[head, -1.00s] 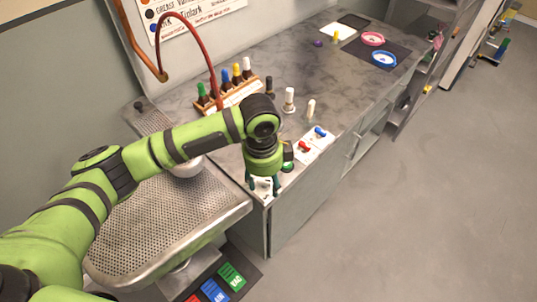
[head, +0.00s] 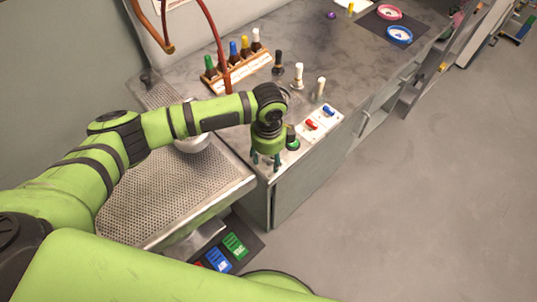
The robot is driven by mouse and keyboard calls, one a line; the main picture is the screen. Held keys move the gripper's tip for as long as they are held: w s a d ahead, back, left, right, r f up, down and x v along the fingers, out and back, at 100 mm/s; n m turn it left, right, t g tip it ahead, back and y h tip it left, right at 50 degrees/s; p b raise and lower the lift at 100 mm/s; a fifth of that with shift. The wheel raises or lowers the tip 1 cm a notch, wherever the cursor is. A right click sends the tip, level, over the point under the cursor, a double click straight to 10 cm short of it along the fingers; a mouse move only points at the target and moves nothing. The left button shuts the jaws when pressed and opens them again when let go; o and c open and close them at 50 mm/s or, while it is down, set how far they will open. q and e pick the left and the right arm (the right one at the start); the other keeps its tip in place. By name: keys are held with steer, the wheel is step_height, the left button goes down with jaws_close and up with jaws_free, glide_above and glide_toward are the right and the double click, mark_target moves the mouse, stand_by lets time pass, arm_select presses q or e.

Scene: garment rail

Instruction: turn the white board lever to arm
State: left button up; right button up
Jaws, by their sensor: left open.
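White boards (head: 322,126) lie along the counter's front edge. One carries a red lever (head: 311,124) and one a blue lever (head: 328,111). A green round knob (head: 293,144) with a dark upright part sits at their near end. My left gripper (head: 266,164) points down, open and empty, over the counter's near corner, just left of the green knob. The gripper and its wrist hide most of what lies beneath. No arm marking on a board is readable. My right gripper is not in view.
A white-topped post (head: 298,75), a cream post (head: 320,88) and a black post (head: 278,61) stand behind the boards. A rack of coloured bottles (head: 240,69) and a red hose (head: 217,40) are farther back. A perforated metal tray (head: 160,190) lies left. Open floor is right.

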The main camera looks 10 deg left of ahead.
arm_select(q)
steer(key=c, duration=1)
jaws_close()
steer(key=shift+m+p, duration=0.35)
steer(key=shift+m, duration=0.65)
steer(key=m, duration=0.2)
steer(key=shift+a+m+p, duration=0.1)
steer(key=shift+m+p, duration=0.2)
steer(key=m, duration=0.3)
steer(key=shift+w, duration=0.15)
steer(key=shift+a+m, duration=0.1)
steer(key=shift+m, duration=2)
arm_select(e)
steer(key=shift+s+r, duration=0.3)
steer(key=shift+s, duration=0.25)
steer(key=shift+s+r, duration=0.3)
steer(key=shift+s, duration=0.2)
